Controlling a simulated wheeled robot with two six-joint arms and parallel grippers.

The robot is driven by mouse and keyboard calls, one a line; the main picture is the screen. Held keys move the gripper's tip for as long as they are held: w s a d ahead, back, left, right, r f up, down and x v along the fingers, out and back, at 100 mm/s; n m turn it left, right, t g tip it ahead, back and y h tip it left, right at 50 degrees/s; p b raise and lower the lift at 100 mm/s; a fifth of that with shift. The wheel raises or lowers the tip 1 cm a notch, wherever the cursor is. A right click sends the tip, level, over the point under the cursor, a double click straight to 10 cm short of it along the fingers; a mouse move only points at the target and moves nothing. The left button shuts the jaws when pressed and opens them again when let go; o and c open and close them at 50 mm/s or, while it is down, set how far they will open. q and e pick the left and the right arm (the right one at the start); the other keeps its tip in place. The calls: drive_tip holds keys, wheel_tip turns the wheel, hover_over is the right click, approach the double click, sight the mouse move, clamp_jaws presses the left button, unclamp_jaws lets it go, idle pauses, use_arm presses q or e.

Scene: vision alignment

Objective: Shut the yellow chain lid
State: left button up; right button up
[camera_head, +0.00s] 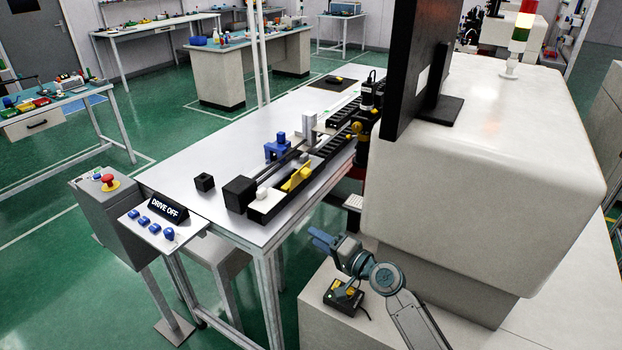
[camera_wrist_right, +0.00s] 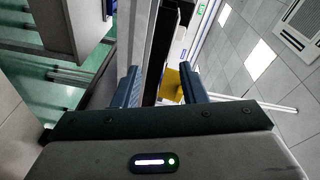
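The yellow chain lid (camera_head: 297,178) stands up at a tilt on the near end of the black cable chain (camera_head: 318,160), along the right side of the table. A yellow plate, which looks like the lid, also shows in the right wrist view (camera_wrist_right: 172,84), beyond the fingers and seen between them. My right gripper (camera_head: 322,238) is to the right of the table's near end, below and apart from the lid in the head view. Its blue fingers (camera_wrist_right: 159,88) are spread with nothing held between them. My left gripper is not in view.
A black block (camera_head: 239,195) and a white block (camera_head: 268,195) sit by the chain's near end. A large white machine housing (camera_head: 480,160) and a black monitor (camera_head: 412,65) stand close on the right. A "DRIVE OFF" control panel (camera_head: 162,222) stands at the near left.

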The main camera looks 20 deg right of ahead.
sight(308, 175)
drive_tip(key=w+d+r+m+t+h, duration=0.3)
drive_tip(key=w+d+r+m+t, duration=0.15)
drive_tip(key=w+d+m, duration=0.25)
drive_tip(key=shift+g, duration=0.45)
drive_tip(key=p+x, duration=0.2)
drive_tip(key=x, duration=0.9)
drive_tip(key=shift+s+a, duration=0.1)
drive_tip(key=shift+a, duration=0.05)
drive_tip(key=shift+c, duration=0.2)
clamp_jaws()
